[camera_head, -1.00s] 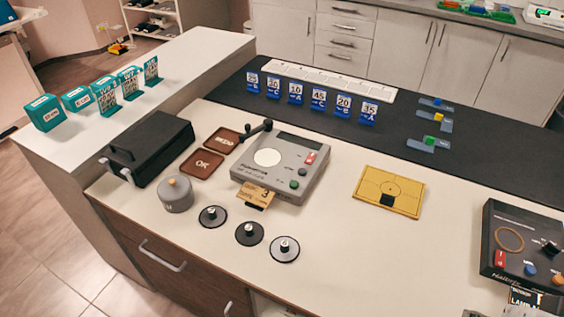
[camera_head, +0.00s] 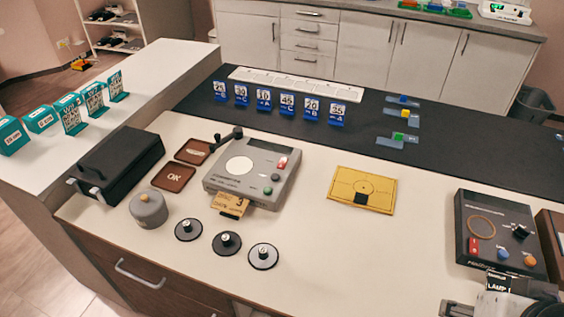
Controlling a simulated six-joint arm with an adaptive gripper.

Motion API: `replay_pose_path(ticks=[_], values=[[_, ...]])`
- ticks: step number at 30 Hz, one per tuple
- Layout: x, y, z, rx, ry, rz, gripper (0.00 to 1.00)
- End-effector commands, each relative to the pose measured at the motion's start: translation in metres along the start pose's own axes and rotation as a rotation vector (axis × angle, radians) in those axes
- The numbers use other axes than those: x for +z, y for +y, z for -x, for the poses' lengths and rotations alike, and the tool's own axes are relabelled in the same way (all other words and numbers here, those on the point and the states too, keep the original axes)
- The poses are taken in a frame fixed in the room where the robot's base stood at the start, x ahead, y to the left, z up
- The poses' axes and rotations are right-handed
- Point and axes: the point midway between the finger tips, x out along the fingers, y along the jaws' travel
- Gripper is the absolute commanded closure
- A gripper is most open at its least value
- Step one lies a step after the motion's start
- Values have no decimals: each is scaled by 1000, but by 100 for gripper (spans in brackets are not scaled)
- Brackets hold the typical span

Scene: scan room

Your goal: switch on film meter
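A grey meter-like device (camera_head: 252,170) stands mid-counter, with a round white plate, a black hinged arm at its back left, a small red part, a green button and a dark button. A yellow-brown card sits at its front edge. A dark box device (camera_head: 500,235) stands at the right, with a ring mark, a red switch (camera_head: 474,247), a black knob, and blue and orange buttons. I cannot read which one is labelled film meter. My gripper (camera_head: 500,304) is partly in view at the bottom right, in front of the dark box; its fingers are unclear.
A yellow plate (camera_head: 362,189) lies between the devices. Three black discs with knobs (camera_head: 227,243), a grey round pot (camera_head: 149,209), two brown trays (camera_head: 173,177) and a black case (camera_head: 117,162) are at left. A label reading LAMP is by my gripper. Blue number cards stand behind.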

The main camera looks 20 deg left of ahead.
Motion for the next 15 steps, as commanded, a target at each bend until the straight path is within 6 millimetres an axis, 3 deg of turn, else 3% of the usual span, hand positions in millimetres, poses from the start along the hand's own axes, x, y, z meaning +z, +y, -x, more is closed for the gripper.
replay_pose_path(ticks=[1, 4, 5, 15], values=[[0, 0, 0, 0, 0, 0, 70], [0, -1, 0, -1, 0, 3, 96], [0, -1, 0, -2, 0, 4, 100], [4, -18, -13, -35, -60, 71, 100]])
